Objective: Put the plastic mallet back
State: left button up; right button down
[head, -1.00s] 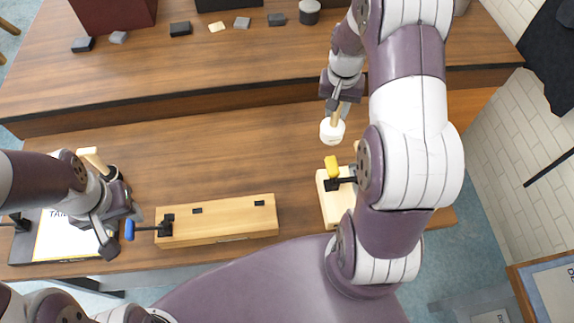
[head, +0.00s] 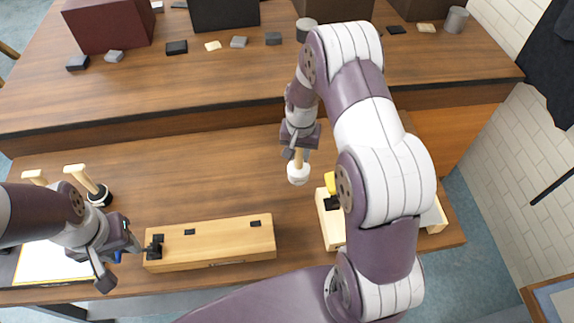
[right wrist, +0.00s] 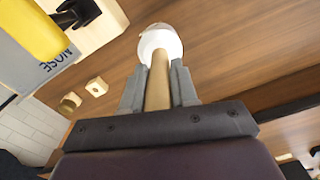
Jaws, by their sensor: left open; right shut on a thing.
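A mallet with a white head (head: 298,173) and a pale wooden handle is in my right gripper (head: 301,150). In the right wrist view its handle lies between the two fingers (right wrist: 158,88), with the white head (right wrist: 160,42) beyond them. The head hangs downward above the bench, and I cannot tell whether it touches the surface. My left gripper (head: 122,268) is open near the left end of the long wooden body frame (head: 215,245). A black-headed mallet (head: 98,193) stands handle-up at the left, with another wooden handle (head: 35,177) beside it.
A second wooden block with a yellow part (head: 330,183) sits right of centre, partly behind my right arm. A white sheet (head: 50,264) lies at the left. Small blocks and boxes (head: 108,25) stand on the raised rear shelf. The middle of the bench is clear.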

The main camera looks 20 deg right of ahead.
aim_at(298, 171)
notch_tip(298, 171, down, 6)
jog(key=w+a+p, duration=0.1)
jog(key=a, duration=0.1)
jog(key=shift+w+a+p, duration=0.35)
jog(key=shift+a+p, duration=0.05)
jog(key=shift+f, duration=0.15)
jog(key=shift+s+f, duration=0.1)
jog(key=c, duration=0.9)
grip_release()
jog(key=shift+o, duration=0.2)
